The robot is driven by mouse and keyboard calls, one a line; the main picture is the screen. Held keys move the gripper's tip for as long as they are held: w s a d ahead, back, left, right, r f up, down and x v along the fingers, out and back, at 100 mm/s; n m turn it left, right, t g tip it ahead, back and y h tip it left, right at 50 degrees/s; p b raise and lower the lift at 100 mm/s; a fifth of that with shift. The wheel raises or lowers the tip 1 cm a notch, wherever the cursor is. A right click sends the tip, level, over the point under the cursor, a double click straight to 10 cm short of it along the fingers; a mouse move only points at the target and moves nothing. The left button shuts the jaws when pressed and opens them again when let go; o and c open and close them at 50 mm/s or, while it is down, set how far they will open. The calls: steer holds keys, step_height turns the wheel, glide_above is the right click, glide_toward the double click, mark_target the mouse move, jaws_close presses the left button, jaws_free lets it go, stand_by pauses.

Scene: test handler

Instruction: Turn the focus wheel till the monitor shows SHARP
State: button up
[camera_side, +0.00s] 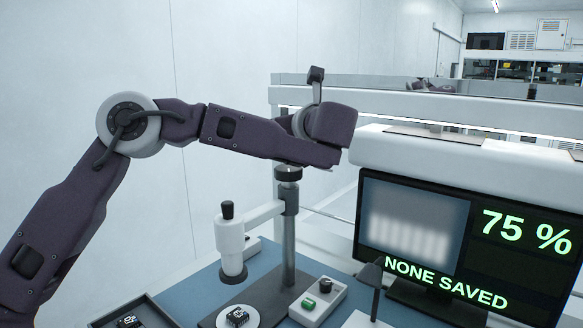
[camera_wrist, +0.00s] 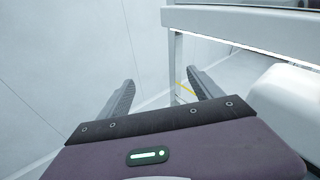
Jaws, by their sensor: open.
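The monitor (camera_side: 478,270) stands at the right in the side view. It shows a blurred picture of pale vertical bars, "75 %" and "NONE SAVED" in green. A white scope head (camera_side: 230,247) with a black top hangs on an arm from a grey post (camera_side: 289,235), whose top has a dark ribbed knob (camera_side: 288,173). A control box (camera_side: 303,309) carries a green button and a black knob (camera_side: 326,286). I cannot tell which knob is the focus wheel. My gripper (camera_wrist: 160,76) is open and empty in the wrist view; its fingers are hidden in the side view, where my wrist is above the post.
A small dark chip sits on a round white stage (camera_side: 246,319) below the scope head. A tray (camera_side: 150,312) with another chip is at the lower left. A small lamp-like stand (camera_side: 369,277) is before the monitor. White rails and cabinets lie behind; the wall is at left.

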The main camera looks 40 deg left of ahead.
mark_target(285, 174)
steer(key=f+m+t, duration=0.1)
steer(key=s+f+m+t, duration=0.1)
steer(key=f, duration=0.1)
steer(key=shift+d+f+m+t, duration=0.1)
steer(key=shift+f+m+t, duration=0.1)
steer(key=shift+m+t, duration=0.1)
steer(key=s+f+m+t+h, duration=0.1)
steer(key=f, duration=0.1)
steer(key=s+d+f+m+t+h, duration=0.2)
steer(key=s+f+m+t+h, duration=0.1)
steer(key=shift+d+f, duration=0.25)
steer(key=shift+f, duration=0.05)
steer(key=x, duration=0.6)
steer(key=shift+w+a, duration=0.2)
steer(key=shift+w, duration=0.2)
steer(key=shift+f, duration=0.1)
steer(key=c, duration=1.4)
steer(key=shift+o, duration=0.2)
